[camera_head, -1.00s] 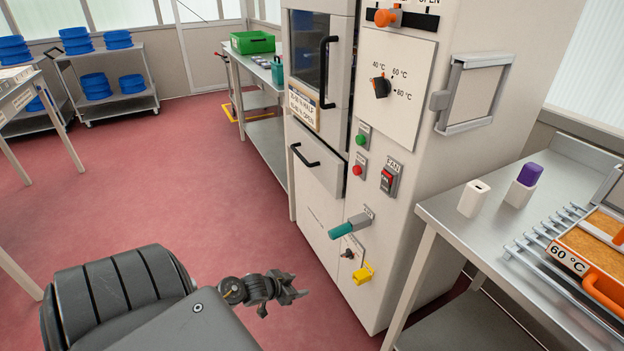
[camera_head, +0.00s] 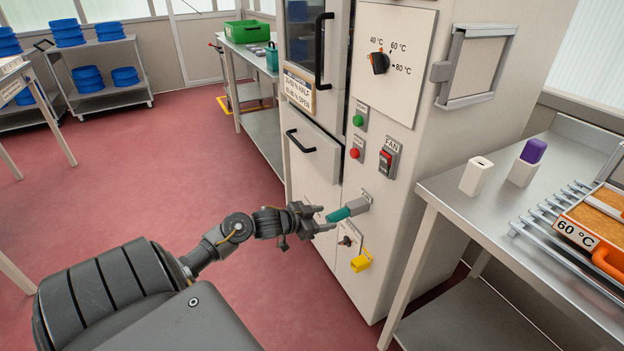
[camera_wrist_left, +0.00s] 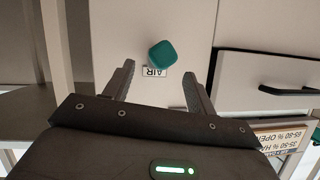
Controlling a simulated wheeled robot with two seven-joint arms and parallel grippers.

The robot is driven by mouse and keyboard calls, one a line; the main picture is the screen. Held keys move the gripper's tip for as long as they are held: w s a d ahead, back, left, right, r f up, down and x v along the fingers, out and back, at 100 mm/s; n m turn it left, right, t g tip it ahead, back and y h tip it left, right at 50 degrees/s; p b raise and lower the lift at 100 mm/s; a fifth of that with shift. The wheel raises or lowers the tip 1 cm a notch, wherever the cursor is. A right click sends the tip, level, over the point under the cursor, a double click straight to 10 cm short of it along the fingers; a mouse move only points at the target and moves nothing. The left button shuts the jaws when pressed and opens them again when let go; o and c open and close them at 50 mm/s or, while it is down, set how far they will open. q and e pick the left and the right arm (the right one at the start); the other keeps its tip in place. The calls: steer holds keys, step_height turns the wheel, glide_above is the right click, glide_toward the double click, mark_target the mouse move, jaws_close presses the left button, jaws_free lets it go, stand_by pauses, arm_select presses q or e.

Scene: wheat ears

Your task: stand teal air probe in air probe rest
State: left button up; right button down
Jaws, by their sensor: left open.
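The teal air probe (camera_head: 339,215) sticks out of a grey socket on the cabinet front, its teal end pointing left. In the left wrist view the teal end (camera_wrist_left: 162,54) shows above an upside-down AIR label, just beyond and between the fingertips. My left gripper (camera_head: 326,219) is open and empty, close to the probe's teal end; the head view does not show whether they touch. An empty white block with a dark slot on top (camera_head: 476,177), apparently the air probe rest, stands on the steel table. My right gripper is not in view.
Beside the empty block, a white block holds a purple piece (camera_head: 533,150). A wire rack with an orange tray marked 60 °C (camera_head: 590,230) lies on the steel table (camera_head: 455,207). A yellow part (camera_head: 361,261) juts from the cabinet below the probe.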

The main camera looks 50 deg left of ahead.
mark_target(328, 218)
arm_select(q)
steer(key=x, duration=0.6)
steer(key=shift+s+b, duration=0.1)
steer(key=shift+b, duration=0.3)
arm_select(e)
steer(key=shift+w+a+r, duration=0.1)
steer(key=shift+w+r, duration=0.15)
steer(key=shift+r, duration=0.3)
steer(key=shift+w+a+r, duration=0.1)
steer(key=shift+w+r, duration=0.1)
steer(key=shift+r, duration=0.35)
arm_select(q)
jaws_close()
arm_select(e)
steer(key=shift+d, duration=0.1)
arm_select(q)
steer(key=shift+s+a+p, duration=0.2)
steer(key=shift+s+p, duration=0.4)
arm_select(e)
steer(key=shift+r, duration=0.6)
